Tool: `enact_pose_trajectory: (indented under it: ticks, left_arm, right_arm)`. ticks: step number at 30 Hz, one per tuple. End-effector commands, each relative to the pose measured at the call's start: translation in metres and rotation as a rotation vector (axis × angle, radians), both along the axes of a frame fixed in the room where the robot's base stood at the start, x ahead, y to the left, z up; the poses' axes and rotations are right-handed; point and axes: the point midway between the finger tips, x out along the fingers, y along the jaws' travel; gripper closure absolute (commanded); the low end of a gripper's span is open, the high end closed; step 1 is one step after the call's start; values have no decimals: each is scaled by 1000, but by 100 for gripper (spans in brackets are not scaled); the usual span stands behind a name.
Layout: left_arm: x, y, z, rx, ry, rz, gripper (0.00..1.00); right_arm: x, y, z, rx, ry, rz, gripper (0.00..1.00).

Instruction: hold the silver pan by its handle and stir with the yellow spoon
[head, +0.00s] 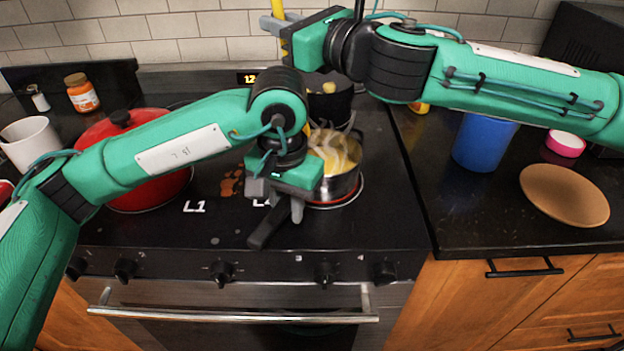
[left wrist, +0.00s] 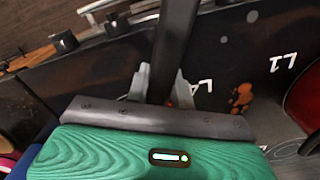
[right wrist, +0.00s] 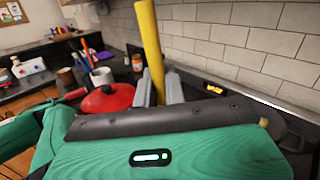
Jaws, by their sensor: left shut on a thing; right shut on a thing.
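The silver pan (head: 346,187) sits on a red-glowing front burner, with steaming yellow contents inside. My left gripper (head: 278,207) is shut on the pan's black handle (head: 266,228). The handle also shows between the fingers in the left wrist view (left wrist: 174,45). My right gripper (head: 280,30) is high at the back, above the stove and near the tiled wall. It is shut on the yellow spoon (head: 277,9), whose shaft stands nearly upright between the fingers in the right wrist view (right wrist: 150,48). The spoon's lower end is hidden in the head view, so I cannot tell where it ends.
A red lidded pot (head: 150,190) stands left of the pan, partly behind my left arm. A dark pot (head: 330,108) stands just behind the pan. A blue container (head: 482,142) and a brown round board (head: 564,195) are on the right counter.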

Motion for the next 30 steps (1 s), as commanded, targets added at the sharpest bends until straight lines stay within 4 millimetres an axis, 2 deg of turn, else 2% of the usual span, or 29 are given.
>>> enact_pose_trajectory:
  ticks: [10,11,14,23,26,30]
  left_arm:
    - [-1,0,-1,2,4,-2,100]
    - [-1,0,-1,2,4,-2,71]
    - [-1,0,-1,1,2,-1,51]
    - [0,0,1,0,-1,-1,51]
    - [0,0,8,-1,-2,-1,51]
    - [1,0,27,-3,-3,-1,51]
  right_arm:
    - [1,-1,-1,0,1,-3,100]
    - [1,-1,-1,0,1,-3,100]
    - [1,-1,-1,0,1,-3,100]
    - [1,-1,-1,0,1,-4,100]
    - [1,-1,-1,0,1,-4,100]
    - [1,-1,-1,0,1,-3,100]
